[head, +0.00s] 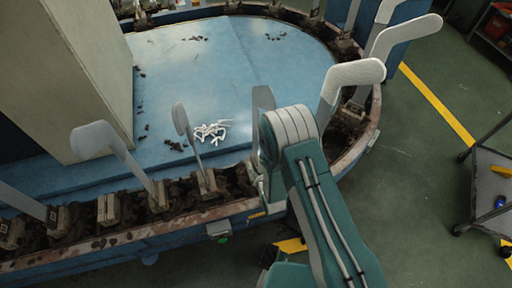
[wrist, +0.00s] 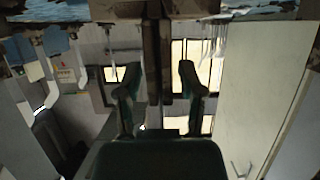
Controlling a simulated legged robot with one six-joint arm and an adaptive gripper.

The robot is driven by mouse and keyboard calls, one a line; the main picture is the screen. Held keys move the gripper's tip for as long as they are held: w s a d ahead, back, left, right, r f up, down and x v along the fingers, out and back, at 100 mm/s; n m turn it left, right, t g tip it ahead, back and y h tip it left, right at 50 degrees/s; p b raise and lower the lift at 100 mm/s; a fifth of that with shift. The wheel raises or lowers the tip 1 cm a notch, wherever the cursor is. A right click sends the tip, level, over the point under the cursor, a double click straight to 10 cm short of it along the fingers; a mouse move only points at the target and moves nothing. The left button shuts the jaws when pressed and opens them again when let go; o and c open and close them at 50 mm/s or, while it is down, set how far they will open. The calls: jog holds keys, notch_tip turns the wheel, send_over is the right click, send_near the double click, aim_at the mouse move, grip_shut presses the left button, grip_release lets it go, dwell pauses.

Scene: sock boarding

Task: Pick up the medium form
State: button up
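Several foot-shaped forms stand in holders along an oval conveyor; I cannot tell by label which is the medium one. A grey form (head: 263,98) rises just behind my arm, its lower part hidden. A thin, darker form (head: 181,120) stands to its left, seen nearly edge-on. A larger pale form (head: 352,76) stands to the right. My gripper (wrist: 158,80) is mostly hidden by my arm in the head view, at the conveyor's near edge. In the wrist view its two fingers are apart, with a dark upright post (wrist: 153,45) showing between them; contact is not visible.
The conveyor's rusty rim (head: 140,232) curves around a blue platform (head: 240,60) with white scraps (head: 211,131). A beige column (head: 75,70) blocks the left. A grey cart (head: 490,185) stands at right; green floor (head: 425,150) is clear between.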

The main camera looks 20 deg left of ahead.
grip_shut()
jog(key=shift+r, duration=0.1)
notch_tip(320, 180, up, 18)
dwell(2.1)
